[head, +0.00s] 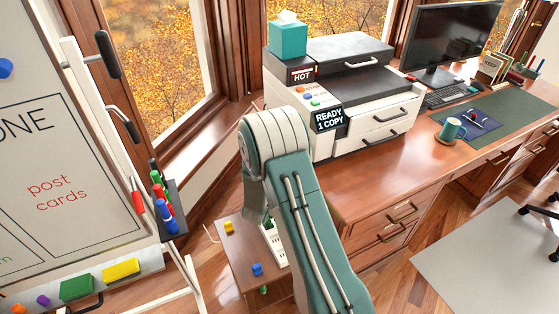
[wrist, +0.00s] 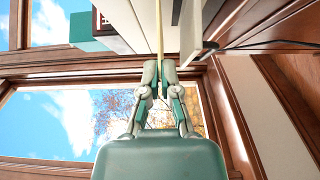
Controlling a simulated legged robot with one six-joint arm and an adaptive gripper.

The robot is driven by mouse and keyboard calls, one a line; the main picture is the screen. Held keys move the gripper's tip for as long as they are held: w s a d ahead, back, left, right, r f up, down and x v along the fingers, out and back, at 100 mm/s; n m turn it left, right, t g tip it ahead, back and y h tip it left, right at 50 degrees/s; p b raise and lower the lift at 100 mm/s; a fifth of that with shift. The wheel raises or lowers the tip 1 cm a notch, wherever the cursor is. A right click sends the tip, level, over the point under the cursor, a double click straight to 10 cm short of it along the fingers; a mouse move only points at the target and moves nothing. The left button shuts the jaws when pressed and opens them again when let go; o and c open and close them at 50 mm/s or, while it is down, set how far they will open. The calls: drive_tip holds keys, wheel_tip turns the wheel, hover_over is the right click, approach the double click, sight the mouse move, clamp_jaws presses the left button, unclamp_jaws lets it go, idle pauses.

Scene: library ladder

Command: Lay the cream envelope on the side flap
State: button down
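My gripper (wrist: 159,68) shows in the wrist view with its two fingers close together on a thin cream strip. The strip looks like the cream envelope (wrist: 159,30) seen edge-on, reaching away from the fingertips. A pale panel (wrist: 192,22) stands just right of the envelope, with a narrow gap between them. It may be the side flap of the copier, but I cannot tell for sure. In the head view the white copier (head: 345,142) stands on the desk. My arm hides the gripper, the envelope and part of the copier's left side there.
A teal tissue box (head: 288,38) sits on the copier. A whiteboard (head: 60,150) with a marker holder stands left. A low table (head: 245,285) with small blocks is below my arm. A dark cable (wrist: 265,45) crosses the wrist view.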

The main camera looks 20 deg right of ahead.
drive_tip(key=shift+d+f, duration=0.25)
drive_tip(key=shift+f, duration=0.35)
drive_tip(key=shift+d+f, duration=0.3)
drive_tip(key=shift+f, duration=0.3)
drive_tip(key=shift+d+f, duration=0.25)
drive_tip(key=shift+f, duration=0.35)
drive_tip(key=c, duration=0.7)
unclamp_jaws()
drive_tip(key=shift+s+a, duration=0.5)
drive_tip(key=shift+s, duration=0.55)
drive_tip(key=shift+s+a, duration=0.45)
drive_tip(key=shift+s, duration=0.6)
drive_tip(key=shift+s+a, duration=0.5)
drive_tip(key=shift+s, duration=0.55)
